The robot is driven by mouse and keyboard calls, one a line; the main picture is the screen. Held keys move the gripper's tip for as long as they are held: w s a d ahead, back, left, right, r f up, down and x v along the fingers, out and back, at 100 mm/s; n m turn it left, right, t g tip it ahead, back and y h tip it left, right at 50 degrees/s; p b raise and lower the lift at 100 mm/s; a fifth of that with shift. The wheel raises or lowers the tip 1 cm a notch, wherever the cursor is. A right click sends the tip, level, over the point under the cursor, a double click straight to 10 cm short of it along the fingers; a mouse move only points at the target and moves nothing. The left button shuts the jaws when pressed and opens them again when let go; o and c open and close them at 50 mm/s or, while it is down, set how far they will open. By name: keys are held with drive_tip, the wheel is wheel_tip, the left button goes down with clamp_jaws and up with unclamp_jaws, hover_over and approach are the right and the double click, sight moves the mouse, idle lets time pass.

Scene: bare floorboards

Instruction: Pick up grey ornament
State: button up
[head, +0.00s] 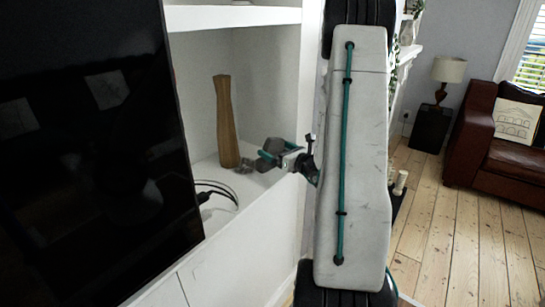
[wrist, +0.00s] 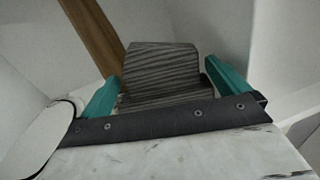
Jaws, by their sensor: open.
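The grey ornament (head: 272,145) is a dark grey, angular block near the front edge of the white shelf. In the wrist view it (wrist: 160,68) shows fine stripes and fills the space between the fingers. My gripper (head: 275,151) is open, with one teal finger on either side of the ornament. In the wrist view the teal fingers (wrist: 163,86) stand left and right of it with small apparent gaps. The ornament's lower part is partly hidden by the near finger in the head view and by my gripper's dark bar in the wrist view.
A tall wooden vase (head: 227,125) stands behind and left of the ornament, with a small greyish glassy item (head: 244,165) at its base. Cables (head: 218,190) lie on the white shelf (head: 215,172). A large black screen (head: 90,150) is at left. A shelf board (head: 235,17) is above.

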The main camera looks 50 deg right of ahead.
drive_tip(key=w, duration=0.2)
drive_tip(key=shift+w+d, duration=0.15)
drive_tip(key=shift+w, duration=0.25)
drive_tip(key=c, duration=1)
